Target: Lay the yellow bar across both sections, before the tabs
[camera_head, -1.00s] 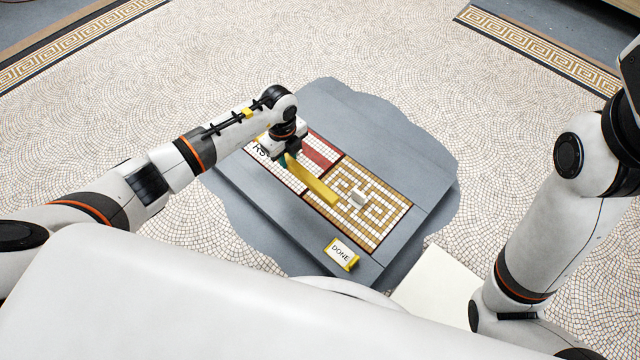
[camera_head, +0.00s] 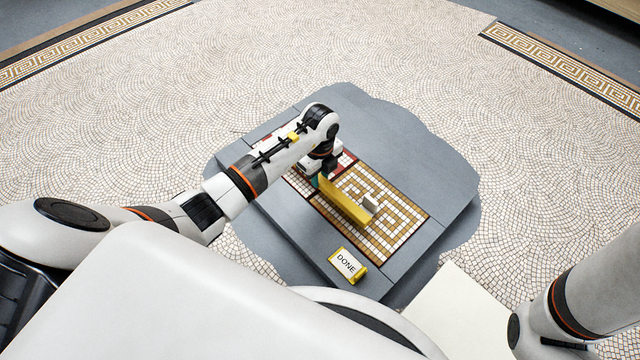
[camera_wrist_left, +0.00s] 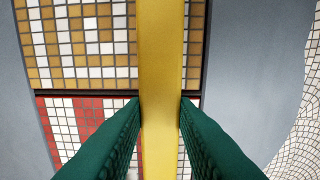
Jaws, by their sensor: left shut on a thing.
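The yellow bar (camera_head: 345,203) is long and narrow, and my left gripper (camera_head: 320,175) is shut on it near one end. In the left wrist view the bar (camera_wrist_left: 160,60) runs between the two green fingers (camera_wrist_left: 160,110). There it passes over the dark seam between the gold-and-white section (camera_wrist_left: 90,50) and the red-and-white section (camera_wrist_left: 75,120). In the head view the gold section (camera_head: 400,225) lies to the right; my left arm hides much of the red one (camera_head: 347,158). I cannot tell whether the bar touches the panel. My right gripper is out of view.
A yellow-edged DONE sign (camera_head: 347,263) sits near the front of the grey slab (camera_head: 400,135). A pale flat surface (camera_head: 460,315) lies at the front right.

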